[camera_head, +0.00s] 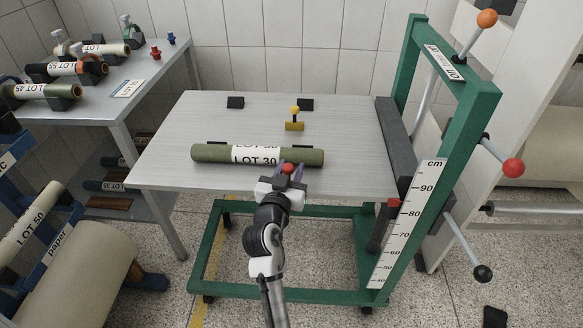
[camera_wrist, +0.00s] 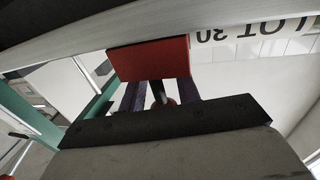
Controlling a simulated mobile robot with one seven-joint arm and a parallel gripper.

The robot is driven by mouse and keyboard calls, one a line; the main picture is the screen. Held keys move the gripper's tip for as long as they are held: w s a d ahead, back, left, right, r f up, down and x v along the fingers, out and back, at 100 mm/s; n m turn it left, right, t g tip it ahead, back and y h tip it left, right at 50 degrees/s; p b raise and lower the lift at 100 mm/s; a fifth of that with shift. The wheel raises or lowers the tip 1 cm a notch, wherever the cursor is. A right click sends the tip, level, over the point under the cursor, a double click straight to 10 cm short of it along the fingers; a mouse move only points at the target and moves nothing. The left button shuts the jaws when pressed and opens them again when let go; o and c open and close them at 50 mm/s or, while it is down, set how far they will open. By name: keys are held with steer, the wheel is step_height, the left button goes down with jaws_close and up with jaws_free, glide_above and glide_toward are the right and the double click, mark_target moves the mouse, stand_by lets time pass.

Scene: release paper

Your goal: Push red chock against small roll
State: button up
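The small green roll (camera_head: 212,153) with a white LOT 30 label lies along the front half of the grey tabletop. The red chock (camera_wrist: 150,57) shows as a red block in the wrist view. In the head view only its red knob (camera_head: 288,168) shows clearly, at the near side of the roll. My gripper (camera_head: 290,168) is at the table's front edge, with its purple fingers on either side of the knob. In the wrist view the fingers (camera_wrist: 158,97) stand apart, with a dark stem in the gap. I cannot tell whether chock and roll touch.
A yellow chock (camera_head: 294,126) with a yellow knob stands behind the roll. Black blocks (camera_head: 235,102) sit farther back. A green frame (camera_head: 413,170) with a cm scale stands at the right. A side table (camera_head: 105,95) with other rolls is at the left.

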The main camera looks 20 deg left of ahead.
jaws_close()
steer(key=shift+w+a+r+b, duration=0.1)
steer(key=shift+w+a+b, duration=0.15)
steer(key=shift+w, duration=0.45)
steer(key=shift+w+a+b, duration=0.15)
steer(key=shift+w+b, duration=0.15)
steer(key=shift+w, duration=0.4)
jaws_free()
steer(key=shift+s, duration=0.1)
